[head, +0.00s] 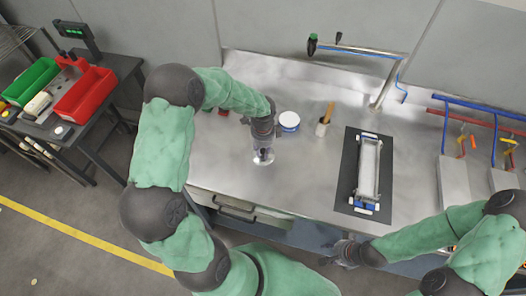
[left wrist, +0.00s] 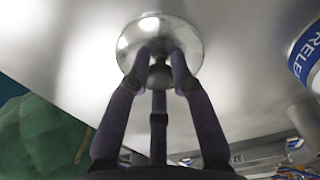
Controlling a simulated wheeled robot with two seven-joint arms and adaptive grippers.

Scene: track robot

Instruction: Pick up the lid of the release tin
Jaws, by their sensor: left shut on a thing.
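The release tin (head: 289,121) is a white and blue round tin standing on the steel counter. Part of it, with the letters "RELE", shows at the right edge of the left wrist view (left wrist: 308,52). The lid (head: 263,160) is a shiny round metal disc with a knob, in front of the tin and to its left. My left gripper (head: 263,148) is shut on the lid's knob, with its fingers around it in the left wrist view (left wrist: 159,72). Whether the lid touches the counter is unclear. My right gripper (head: 343,253) is by the counter's front edge, its fingers unclear.
A white cup with a brown-handled brush (head: 325,121) stands right of the tin. A black mat (head: 345,195) with a metal track piece lies further right. Red (head: 84,95) and green bins sit on a left side table.

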